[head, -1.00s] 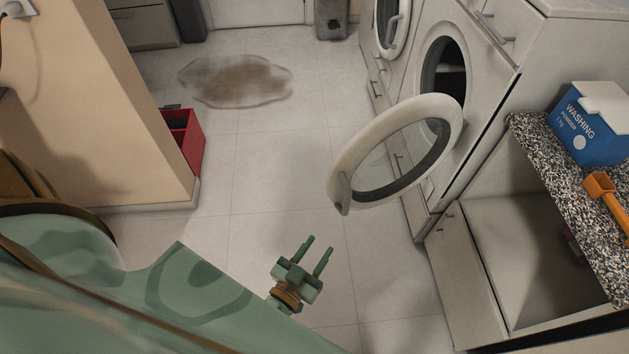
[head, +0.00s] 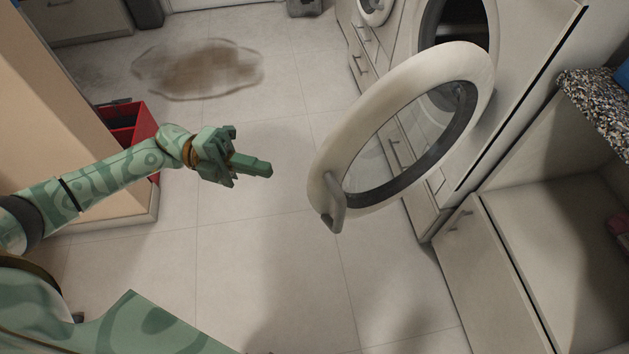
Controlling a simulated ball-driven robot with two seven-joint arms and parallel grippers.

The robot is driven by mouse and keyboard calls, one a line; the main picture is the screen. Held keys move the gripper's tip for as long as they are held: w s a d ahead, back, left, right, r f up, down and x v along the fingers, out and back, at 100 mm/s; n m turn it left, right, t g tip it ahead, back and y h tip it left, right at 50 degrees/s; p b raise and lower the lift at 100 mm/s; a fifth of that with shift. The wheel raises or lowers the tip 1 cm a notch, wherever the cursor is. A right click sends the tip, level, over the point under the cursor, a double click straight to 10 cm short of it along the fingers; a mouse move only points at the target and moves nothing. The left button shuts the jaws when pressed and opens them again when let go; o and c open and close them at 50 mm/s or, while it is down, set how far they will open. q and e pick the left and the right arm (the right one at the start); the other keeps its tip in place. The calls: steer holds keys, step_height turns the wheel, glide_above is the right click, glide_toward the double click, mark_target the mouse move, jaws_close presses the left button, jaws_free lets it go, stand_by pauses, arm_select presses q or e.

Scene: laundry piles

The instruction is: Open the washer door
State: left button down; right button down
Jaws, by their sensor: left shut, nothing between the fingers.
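The washer door (head: 328,165) is a round white ring with a dark inner rim and clear glass. It stands open, swung out from the white washer (head: 520,75) at the upper right. Its grey handle (head: 335,205) is on the near left edge of the ring. The dark drum opening (head: 455,25) shows behind the door and is partly cut off by the frame. My left gripper (head: 266,168) is shut and empty, to the left of the door and apart from it, its fingers pointing right. My right gripper is not in view.
A red bin (head: 143,122) stands beside the beige wall (head: 50,120) at left. A brown stain (head: 198,68) marks the floor. A speckled counter (head: 600,105) and an open cabinet (head: 555,220) are at right. The tiled floor below the door is clear.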

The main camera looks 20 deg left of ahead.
arm_select(q)
steer(key=shift+m+g+y, duration=0.7)
steer(key=shift+m+g, duration=0.1)
steer(key=d, duration=0.4)
steer(key=d+b, duration=0.1)
steer(key=d, duration=0.6)
steer(key=shift+s+d+f, duration=0.2)
steer(key=shift+d+f, duration=0.15)
steer(key=shift+d, duration=0.05)
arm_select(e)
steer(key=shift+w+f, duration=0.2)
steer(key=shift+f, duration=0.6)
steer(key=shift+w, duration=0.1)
